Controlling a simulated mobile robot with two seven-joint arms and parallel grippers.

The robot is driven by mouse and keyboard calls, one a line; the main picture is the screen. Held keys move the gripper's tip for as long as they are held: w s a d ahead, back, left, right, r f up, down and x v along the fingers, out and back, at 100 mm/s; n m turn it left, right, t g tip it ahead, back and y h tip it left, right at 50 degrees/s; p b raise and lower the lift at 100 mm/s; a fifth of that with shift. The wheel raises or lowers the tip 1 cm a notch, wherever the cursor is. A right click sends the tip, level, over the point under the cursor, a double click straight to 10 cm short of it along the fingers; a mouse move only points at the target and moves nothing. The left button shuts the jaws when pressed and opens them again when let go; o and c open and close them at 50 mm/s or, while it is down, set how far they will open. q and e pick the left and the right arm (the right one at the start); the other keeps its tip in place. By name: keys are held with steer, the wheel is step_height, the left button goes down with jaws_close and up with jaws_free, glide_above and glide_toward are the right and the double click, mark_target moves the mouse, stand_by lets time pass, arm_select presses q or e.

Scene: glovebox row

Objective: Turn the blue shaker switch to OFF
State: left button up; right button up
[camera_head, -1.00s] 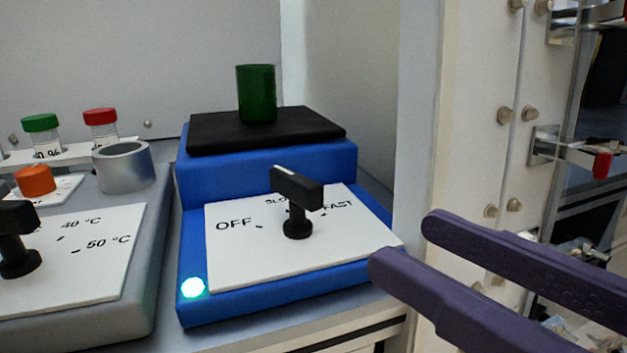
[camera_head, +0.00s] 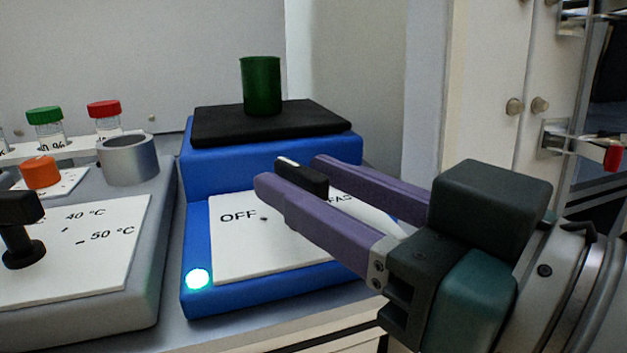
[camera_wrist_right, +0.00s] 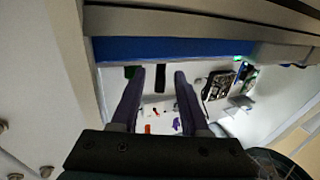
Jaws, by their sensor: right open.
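The blue shaker (camera_head: 190,240) stands in the middle of the head view, with a white dial plate (camera_head: 240,255) on its front. OFF shows at the plate's left; FAST is partly covered and SLOW is hidden. The black bar-shaped switch (camera_head: 303,177) has a white mark toward its far left end. My right gripper (camera_head: 290,174) is open, with its purple fingers on either side of the switch bar; contact cannot be told. In the right wrist view a black bar (camera_wrist_right: 160,78), seemingly the switch, lies between the fingertips. My left gripper is not in view.
A green light (camera_head: 198,279) glows on the shaker's front left corner. A green cup (camera_head: 261,85) stands on its black platform (camera_head: 215,127). A grey heater (camera_head: 140,290) with its own black knob (camera_head: 20,230) sits at left. A pale wall post (camera_head: 425,90) rises at right.

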jaws_close()
stand_by(0.5)
steer(key=shift+f+n+g+y+b, duration=0.15)
steer(key=shift+n+g+y+b, duration=0.2)
steer(key=shift+b, duration=0.4)
steer(key=shift+d+n+g+y+b, duration=0.1)
steer(key=shift+n+g+y+b, duration=0.25)
steer(key=shift+g+y+b, duration=0.1)
steer(key=shift+r, duration=0.2)
jaws_free()
steer(key=shift+f, duration=0.1)
